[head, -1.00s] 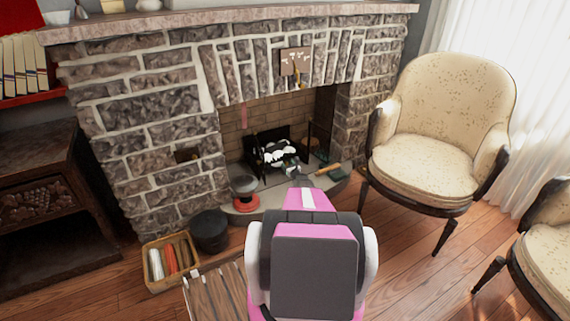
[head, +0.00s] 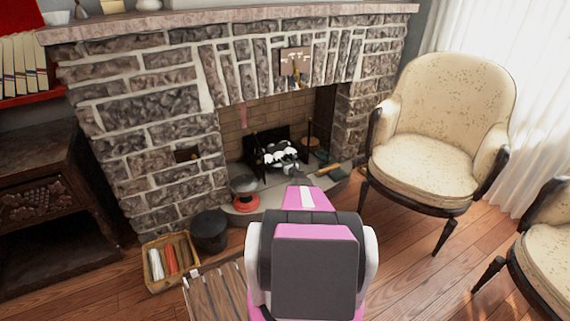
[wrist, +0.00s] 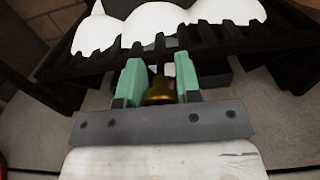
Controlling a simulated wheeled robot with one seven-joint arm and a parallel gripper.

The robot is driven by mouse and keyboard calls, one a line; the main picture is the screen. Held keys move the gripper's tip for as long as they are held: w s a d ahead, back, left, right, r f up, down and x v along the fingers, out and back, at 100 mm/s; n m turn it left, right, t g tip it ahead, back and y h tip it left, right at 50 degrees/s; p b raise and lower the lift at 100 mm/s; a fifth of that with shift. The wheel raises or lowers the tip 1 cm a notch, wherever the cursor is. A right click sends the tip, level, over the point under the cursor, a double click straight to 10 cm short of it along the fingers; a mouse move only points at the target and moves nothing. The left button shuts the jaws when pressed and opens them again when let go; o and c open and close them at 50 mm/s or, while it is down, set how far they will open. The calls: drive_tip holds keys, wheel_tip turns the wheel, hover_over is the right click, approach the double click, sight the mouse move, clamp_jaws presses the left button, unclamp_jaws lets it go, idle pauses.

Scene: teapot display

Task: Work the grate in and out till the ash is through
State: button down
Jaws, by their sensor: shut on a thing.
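The dark grate (head: 262,158) stands in the fireplace opening, with white lumps (head: 281,153) heaped on it. In the wrist view the grate's dark bars (wrist: 205,38) run across the top, under the white lumps (wrist: 150,22). My gripper (wrist: 158,72) has its green fingers shut on a brass knob (wrist: 160,91) in front of the bars. A thin dark rod runs from the knob towards the grate. In the head view my arm hides most of the gripper and the knob. Whether any ash lies below the bars cannot be told.
A red-based pot (head: 245,201) and a wooden-handled brush (head: 328,170) flank my arm on the hearth. A black bucket (head: 209,230) and a basket of rolls (head: 171,262) stand on the floor at left. A cream armchair (head: 430,130) is at right.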

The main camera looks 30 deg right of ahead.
drive_tip(key=s, duration=0.3)
drive_tip(key=shift+s, duration=0.15)
drive_tip(key=c, duration=0.8)
unclamp_jaws()
drive_tip(key=s, duration=1.1)
drive_tip(key=shift+w, duration=5.8)
